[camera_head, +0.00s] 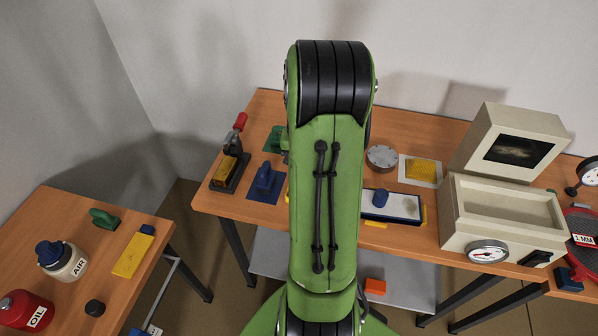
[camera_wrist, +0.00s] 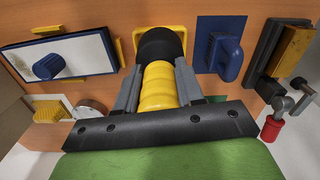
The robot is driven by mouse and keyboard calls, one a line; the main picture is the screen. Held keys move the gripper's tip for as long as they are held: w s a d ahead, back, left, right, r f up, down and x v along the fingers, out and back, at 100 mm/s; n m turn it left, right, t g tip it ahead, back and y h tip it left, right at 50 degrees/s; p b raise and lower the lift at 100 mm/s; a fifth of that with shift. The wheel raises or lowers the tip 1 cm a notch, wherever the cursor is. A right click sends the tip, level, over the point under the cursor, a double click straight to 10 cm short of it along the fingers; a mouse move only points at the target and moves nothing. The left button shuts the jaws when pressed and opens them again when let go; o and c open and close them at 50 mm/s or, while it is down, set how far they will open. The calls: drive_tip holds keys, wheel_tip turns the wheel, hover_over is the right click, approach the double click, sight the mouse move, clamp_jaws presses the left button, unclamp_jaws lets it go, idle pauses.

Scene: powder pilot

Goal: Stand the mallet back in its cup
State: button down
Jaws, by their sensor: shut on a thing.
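The mallet shows in the wrist view, with a yellow ribbed handle (camera_wrist: 160,90) and a black head (camera_wrist: 158,46) at its far end. My gripper (camera_wrist: 159,72) is shut on the handle, one grey finger on each side. The head points away from the wrist, toward the table. A yellow-edged piece (camera_wrist: 184,33), possibly the cup, shows just behind the black head. I cannot tell whether the head is inside it or above it. In the head view my green arm hides the gripper and the mallet.
A blue handled tool on a blue pad (camera_head: 265,180) and a press with a red knob (camera_head: 230,165) stand left of my arm. To the right are a white tray with a blue knob (camera_head: 400,206), a grey round part (camera_head: 381,158) and a beige oven (camera_head: 505,215).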

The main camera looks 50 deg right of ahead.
drive_tip(key=d, duration=0.1)
drive_tip(key=w+d+p, duration=0.1)
drive_tip(key=shift+w+d, duration=0.1)
drive_tip(key=shift+d, duration=0.25)
wheel_tip(320, 180, down, 3)
drive_tip(key=b, duration=0.2)
drive_tip(key=shift+a+f+b, duration=0.1)
drive_tip(key=shift+f+b, duration=0.05)
drive_tip(key=shift+b, duration=0.2)
drive_tip(key=shift+f+b, duration=0.4)
drive_tip(key=shift+f, duration=0.15)
drive_tip(key=shift+f+b, duration=0.45)
drive_tip(key=shift+f, duration=0.15)
drive_tip(key=shift+c, duration=0.3)
unclamp_jaws()
